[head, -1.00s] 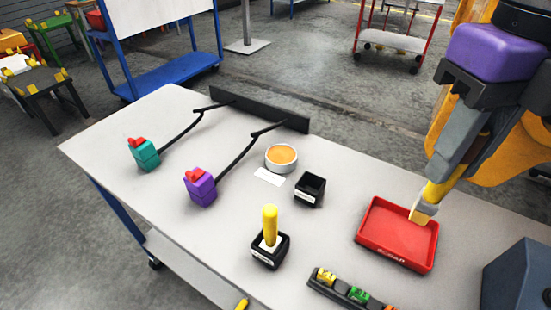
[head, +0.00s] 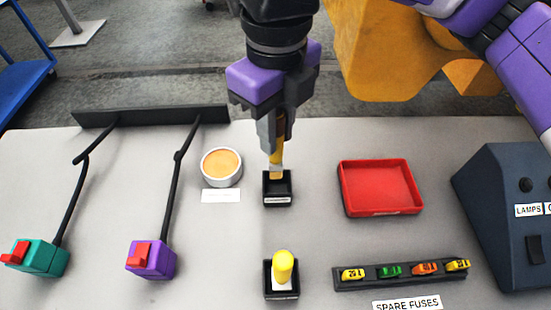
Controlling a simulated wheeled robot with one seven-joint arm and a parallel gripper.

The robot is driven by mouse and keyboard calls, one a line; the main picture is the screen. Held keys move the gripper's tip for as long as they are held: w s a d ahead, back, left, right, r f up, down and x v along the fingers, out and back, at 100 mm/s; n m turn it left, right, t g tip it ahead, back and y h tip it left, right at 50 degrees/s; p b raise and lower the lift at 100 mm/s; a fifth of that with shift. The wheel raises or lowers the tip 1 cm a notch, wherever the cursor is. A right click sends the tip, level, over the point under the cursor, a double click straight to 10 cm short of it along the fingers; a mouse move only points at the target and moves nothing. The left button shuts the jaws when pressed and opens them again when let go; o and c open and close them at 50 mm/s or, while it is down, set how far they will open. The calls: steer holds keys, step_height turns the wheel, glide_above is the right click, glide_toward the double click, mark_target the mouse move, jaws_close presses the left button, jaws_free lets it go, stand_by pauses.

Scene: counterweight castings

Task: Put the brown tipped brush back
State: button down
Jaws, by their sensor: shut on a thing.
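The brush hangs upright over the back part of a small black square holder (head: 278,200). I cannot tell whether the tip is inside the holder's opening or just above it. A second black holder (head: 282,295) stands nearer the front.
A round tin with orange contents (head: 221,166) stands left of the back holder. A red tray (head: 380,211) is to the right, with a fuse strip (head: 403,283) in front. Purple (head: 151,262) and teal (head: 38,260) blocks with dark cables stand left. A dark box (head: 505,215) is far right.

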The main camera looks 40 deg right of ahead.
mark_target(278, 113)
steer(key=shift+f, duration=3.6)
steer(key=shift+f+b, duration=0.15)
steer(key=shift+b, duration=0.2)
steer(key=c, duration=1.2)
jaws_free()
step_height(278, 113, up, 12)
steer(key=shift+r+p, duration=0.2)
steer(key=shift+p, duration=0.45)
steer(key=shift+s, duration=0.15)
